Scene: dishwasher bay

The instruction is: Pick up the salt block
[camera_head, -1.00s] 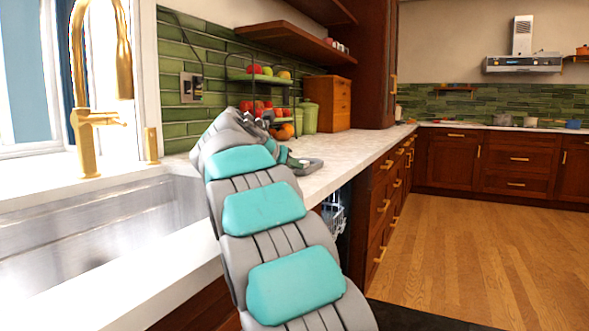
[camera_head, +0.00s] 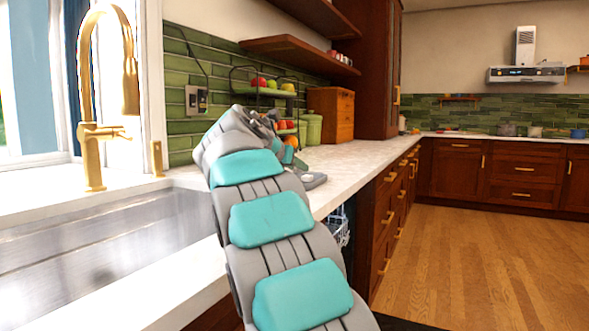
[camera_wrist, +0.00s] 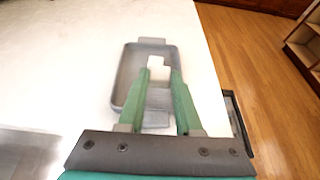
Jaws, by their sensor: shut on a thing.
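A small white block, which I take as the salt block (camera_wrist: 157,62), is between the tips of my gripper's green fingers (camera_wrist: 160,74) in the wrist view. The gripper is shut on it. The block is over a shallow grey tray (camera_wrist: 128,78) on the white counter. I cannot tell whether it still touches the tray. In the head view the tray (camera_head: 318,182) is on the counter beside my arm's end, with a small white patch at it. My arm hides most of the gripper there.
A sink (camera_head: 100,250) with a gold tap (camera_head: 92,150) is at the left. A fruit stand (camera_head: 262,91), a green canister (camera_head: 311,128) and a wooden box (camera_head: 331,113) stand farther back on the counter (camera_head: 352,160). A dish rack (camera_head: 337,228) shows below the counter edge. Open wooden floor is at right.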

